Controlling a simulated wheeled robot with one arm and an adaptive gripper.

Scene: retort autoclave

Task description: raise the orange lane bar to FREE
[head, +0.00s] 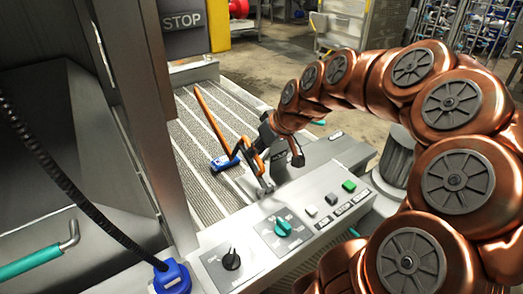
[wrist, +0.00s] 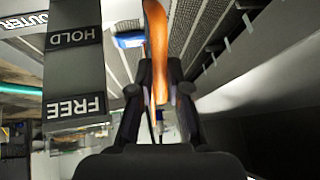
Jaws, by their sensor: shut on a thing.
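The orange lane bar (head: 211,119) slants up and away over the grey ribbed lane in the head view. In the wrist view the orange bar (wrist: 157,45) runs from the top edge down between my two dark fingers. My gripper (head: 258,148) is shut on it near its lower end, by the control panel; it also shows in the wrist view (wrist: 159,72). The FREE label (wrist: 75,107) and the HOLD label (wrist: 75,37) are on a dark strip left of my fingers. Part of the bar inside the grip is hidden.
A blue block (head: 224,162) lies on the lane beside the bar. The control panel (head: 207,241) carries a teal knob (head: 283,228), a black knob (head: 231,260) and a green button (head: 349,186). A steel post (head: 160,110) stands left of the lane.

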